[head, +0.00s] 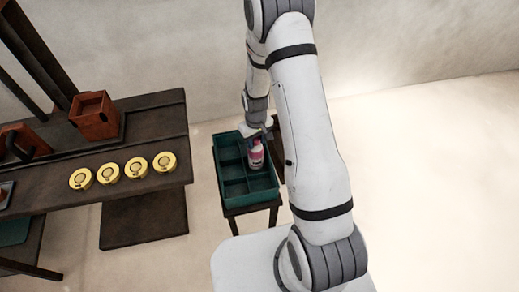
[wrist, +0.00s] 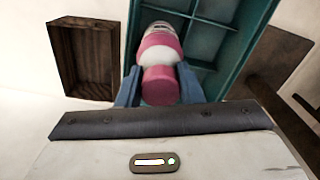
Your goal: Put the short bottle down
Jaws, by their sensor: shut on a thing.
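The short bottle (head: 256,154) is pink and white and is held at the green compartment crate (head: 275,192) in the head view. In the wrist view the bottle (wrist: 160,58) lies between the two blue fingers of my gripper (wrist: 158,88), which is shut on it. My gripper (head: 256,137) is partly hidden by my arm in the head view. The crate also shows behind the bottle in the wrist view (wrist: 238,58). I cannot tell whether the bottle touches the crate floor.
The crate stands on a small dark stand (head: 231,212). Left of it is a dark wooden bench (head: 155,120) with several yellow round tins (head: 136,167) and a red-brown box (head: 94,116). A brown wooden box (wrist: 86,58) shows in the wrist view. The floor at right is clear.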

